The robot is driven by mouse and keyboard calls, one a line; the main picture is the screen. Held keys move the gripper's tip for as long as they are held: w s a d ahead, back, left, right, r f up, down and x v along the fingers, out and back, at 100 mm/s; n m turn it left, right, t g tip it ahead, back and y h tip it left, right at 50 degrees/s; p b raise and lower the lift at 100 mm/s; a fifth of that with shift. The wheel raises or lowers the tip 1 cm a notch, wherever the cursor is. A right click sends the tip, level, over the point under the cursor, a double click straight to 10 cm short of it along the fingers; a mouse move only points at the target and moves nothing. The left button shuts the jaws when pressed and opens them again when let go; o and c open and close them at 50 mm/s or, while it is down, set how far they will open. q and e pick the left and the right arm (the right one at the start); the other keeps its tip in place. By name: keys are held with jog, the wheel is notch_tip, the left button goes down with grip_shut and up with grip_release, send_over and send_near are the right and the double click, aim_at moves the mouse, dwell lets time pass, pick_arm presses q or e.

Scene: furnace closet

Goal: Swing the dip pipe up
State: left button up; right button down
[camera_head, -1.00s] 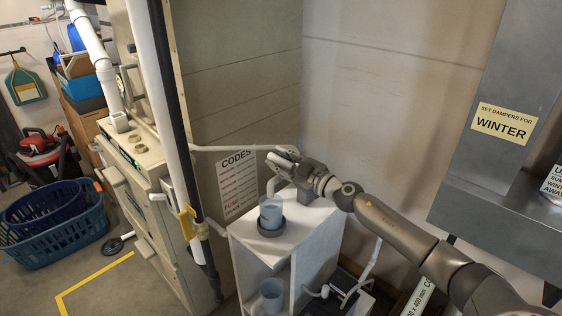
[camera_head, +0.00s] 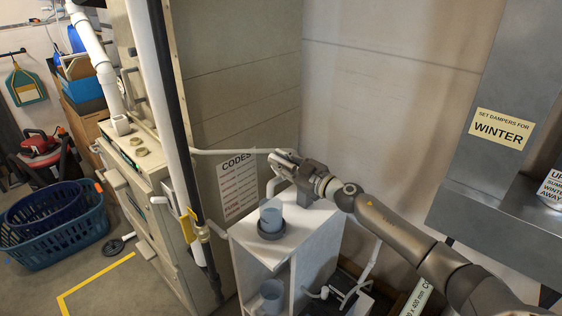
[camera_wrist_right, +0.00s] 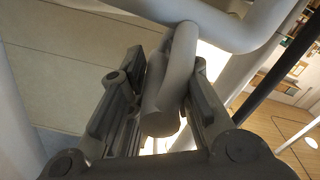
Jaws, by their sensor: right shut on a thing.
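A pale pipe (camera_head: 230,151) runs level from the furnace cabinet to the small white stand, then bends down near the gripper. My right gripper (camera_head: 284,161) is at that bend, above the back of the stand's top. In the right wrist view, a short grey pipe end (camera_wrist_right: 163,105) lies between the two dark fingers (camera_wrist_right: 165,115), and the gripper is shut on it. I take this piece to be the dip pipe. It hangs from a thicker curved pipe (camera_wrist_right: 200,22). In the head view the gripper hides most of the held piece. My left gripper is out of view.
A blue-grey cup (camera_head: 271,214) stands in a dark ring on the stand (camera_head: 313,222), close to my gripper. Another cup (camera_head: 271,294) sits on the shelf below. The furnace cabinet (camera_head: 163,190) is left, a grey metal duct (camera_head: 500,215) right. Baskets (camera_head: 60,230) stand far left.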

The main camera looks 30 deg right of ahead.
jog(key=d+r+m+p, duration=0.1)
jog(key=p, duration=0.1)
jog(key=w+d+r+m+p, duration=0.1)
jog(key=r+m+p, duration=0.1)
jog(key=p, duration=0.1)
jog(key=d+r+m+p, duration=0.1)
jog(key=r+m+p, duration=0.1)
jog(key=p, duration=0.1)
jog(key=shift+w+d+r, duration=0.2)
jog(key=shift+d, duration=0.2)
jog(key=w+d+r+m+p, duration=0.1)
jog(key=w+d+m+p, duration=0.1)
jog(key=d+m, duration=0.5)
jog(key=shift+w+d+r, duration=0.4)
jog(key=shift+d, duration=0.45)
jog(key=shift+w+d, duration=0.1)
jog(key=shift+d, duration=0.15)
jog(key=c, duration=1.6)
grip_release()
jog(key=shift+o, duration=0.2)
jog(key=v, duration=1.2)
jog(key=shift+a+f, duration=0.25)
jog(key=shift+f, duration=0.15)
